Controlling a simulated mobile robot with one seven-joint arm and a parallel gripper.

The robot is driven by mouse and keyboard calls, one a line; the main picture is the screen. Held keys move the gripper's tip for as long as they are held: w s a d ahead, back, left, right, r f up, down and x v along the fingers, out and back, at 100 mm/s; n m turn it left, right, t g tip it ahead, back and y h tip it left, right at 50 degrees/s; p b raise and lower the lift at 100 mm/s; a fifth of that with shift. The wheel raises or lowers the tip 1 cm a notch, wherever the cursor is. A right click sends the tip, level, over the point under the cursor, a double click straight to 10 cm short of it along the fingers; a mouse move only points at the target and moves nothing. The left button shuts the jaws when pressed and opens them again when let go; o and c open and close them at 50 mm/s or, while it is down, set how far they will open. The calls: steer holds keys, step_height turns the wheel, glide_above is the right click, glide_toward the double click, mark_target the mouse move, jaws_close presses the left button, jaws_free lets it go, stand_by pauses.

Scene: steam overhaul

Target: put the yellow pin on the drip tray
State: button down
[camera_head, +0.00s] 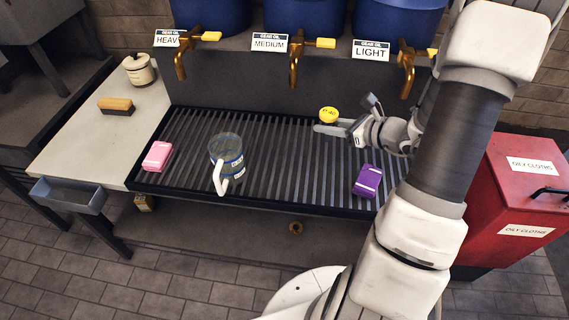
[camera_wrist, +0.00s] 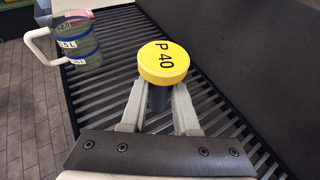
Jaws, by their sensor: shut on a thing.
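The yellow pin has a round yellow head marked "P 40" and a dark shaft. In the wrist view its head (camera_wrist: 163,63) is upright between my fingertips, and in the head view (camera_head: 329,115) it shows over the back right part of the drip tray. My gripper (camera_head: 322,130) is shut on the pin's shaft; its fingers also show in the wrist view (camera_wrist: 158,105). The drip tray (camera_head: 290,204) is a dark slatted rack below the taps. The pin's lower end is hidden, so I cannot tell whether it touches the slats.
On the tray stand a clear measuring jug (camera_head: 227,158), a pink block (camera_head: 157,155) and a purple block (camera_head: 367,181). Brass taps (camera_head: 294,70) with yellow handles hang above the tray's back. A red oily-cloths bin (camera_head: 508,200) is at right. Slats between jug and purple block are clear.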

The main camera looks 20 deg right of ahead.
steer(key=s+d+m+t+h+b, duration=0.2)
steer(key=s+d+m+h+b, duration=0.4)
steer(key=d, duration=0.5)
steer(key=shift+n+y, duration=0.4)
steer(key=shift+n, duration=0.2)
steer(key=b+x, duration=0.2)
steer(key=x, duration=0.4)
steer(key=f+b+x, duration=0.1)
steer(key=b+x, duration=0.1)
steer(key=x, duration=0.4)
steer(key=shift+s+d, duration=0.1)
steer(key=shift+s, duration=0.05)
steer(key=shift+f+b, duration=0.95)
steer(key=shift+f, duration=1.1)
steer(key=shift+f, duration=0.2)
steer(key=c, duration=0.7)
jaws_free()
steer(key=shift+o, duration=0.2)
